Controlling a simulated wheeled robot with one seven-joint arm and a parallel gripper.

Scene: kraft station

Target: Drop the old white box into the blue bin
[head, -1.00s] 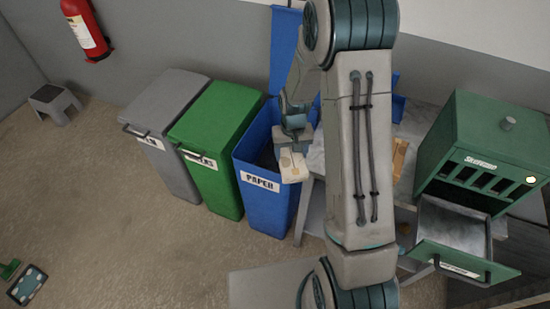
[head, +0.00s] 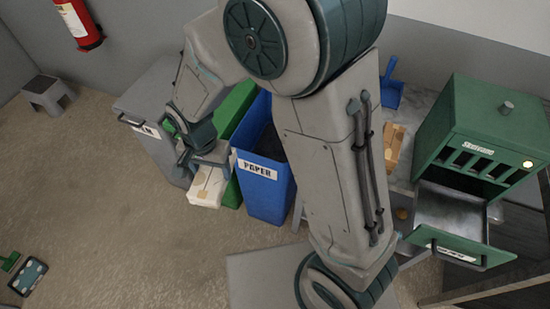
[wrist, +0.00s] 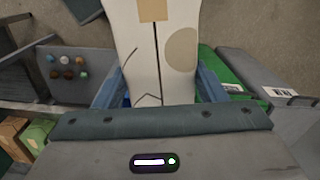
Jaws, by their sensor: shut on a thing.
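The old white box (head: 208,186) is held in my gripper (head: 207,163), in front of the green bin and left of the blue bin. In the wrist view the box (wrist: 150,65) fills the space between the two blue fingers. It has a tan patch, a round beige stain and dark lines. The blue bin (head: 264,190), labelled PAPER, stands right of the box and its dark inside shows in part. The box does not appear to be over the blue bin's opening.
The green bin (head: 231,193) and a grey bin (head: 150,97) stand left of the blue bin. A table with a brown cardboard piece (head: 393,146) is to the right, beside a green cabinet (head: 480,135) with an open drawer.

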